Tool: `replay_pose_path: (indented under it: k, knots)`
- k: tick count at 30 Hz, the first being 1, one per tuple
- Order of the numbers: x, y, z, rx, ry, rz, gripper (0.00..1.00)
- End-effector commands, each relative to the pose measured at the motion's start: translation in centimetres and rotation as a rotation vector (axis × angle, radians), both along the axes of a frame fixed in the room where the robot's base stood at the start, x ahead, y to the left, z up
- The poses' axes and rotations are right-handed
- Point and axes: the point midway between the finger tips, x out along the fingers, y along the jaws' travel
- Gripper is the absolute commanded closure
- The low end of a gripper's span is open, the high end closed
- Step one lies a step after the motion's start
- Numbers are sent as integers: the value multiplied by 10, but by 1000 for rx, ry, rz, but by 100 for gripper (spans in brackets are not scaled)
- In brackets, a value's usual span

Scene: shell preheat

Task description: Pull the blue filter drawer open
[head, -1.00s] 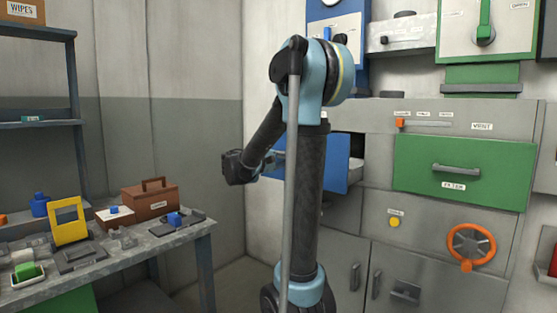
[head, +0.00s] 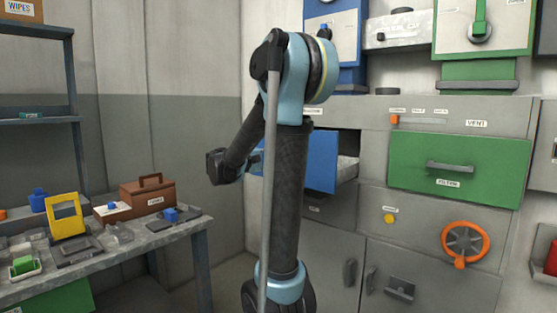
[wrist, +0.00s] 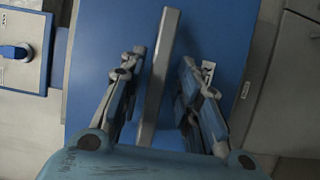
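The blue filter drawer (head: 322,161) stands out from the grey cabinet, and its pale inside shows behind the front. In the wrist view its blue front (wrist: 222,35) fills the middle, with a grey bar handle (wrist: 164,60) across it. My gripper (wrist: 160,78) has one finger on each side of the handle, with a gap visible on both sides. It looks open around the bar, not clamped. In the head view my gripper (head: 256,160) is at the front's left side, and its fingertips are hidden behind my arm.
A green drawer (head: 458,170) is shut to the right, above an orange wheel (head: 465,242) and a yellow button (head: 389,218). A cluttered workbench (head: 190,232) stands at left. Open floor lies between bench and cabinet.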

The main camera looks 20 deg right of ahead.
Motion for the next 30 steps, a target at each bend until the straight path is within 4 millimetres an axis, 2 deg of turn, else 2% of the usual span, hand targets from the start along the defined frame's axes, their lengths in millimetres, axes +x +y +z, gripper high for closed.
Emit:
replay_pose_path:
  k: [9, 14, 30]
  knots:
    - [2, 1, 2, -3, 0, 3, 67]
    - [1, 10, 2, -4, -1, 4, 67]
    - [-9, 84, 1, -3, 1, 7, 67]
